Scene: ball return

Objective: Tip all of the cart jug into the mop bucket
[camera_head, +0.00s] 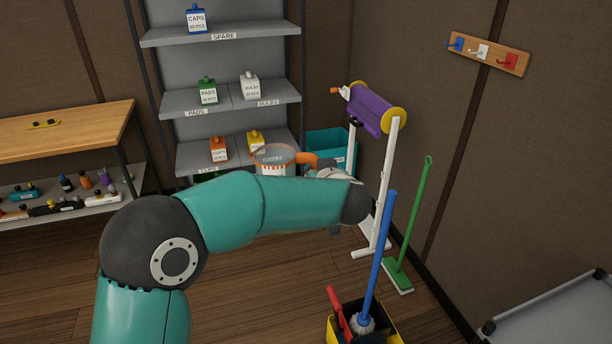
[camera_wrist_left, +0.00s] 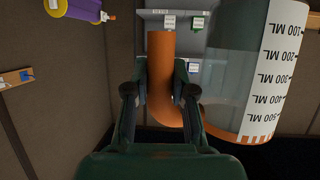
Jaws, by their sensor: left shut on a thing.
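The clear jug (camera_head: 273,158) has an orange rim and an orange handle. It hangs in the air in front of the shelves, looking upright in the head view. My left gripper (camera_head: 326,168) is shut on the jug's handle; the handle (camera_wrist_left: 160,85) also shows between its fingers in the left wrist view. The jug's side there (camera_wrist_left: 270,85) carries a printed ML scale; I cannot tell how full it is. The yellow mop bucket (camera_head: 398,335) stands on the floor at the bottom, cut by the frame edge, away from the jug. My right gripper is not in view.
A blue mop (camera_head: 378,255) and a red lever (camera_head: 338,308) rise from the bucket. A white stand with a purple roll (camera_head: 372,108) and a green broom (camera_head: 415,220) stand behind it. Shelves (camera_head: 225,35) and a workbench (camera_head: 65,130) stand behind and left. Open floor lies below my arm.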

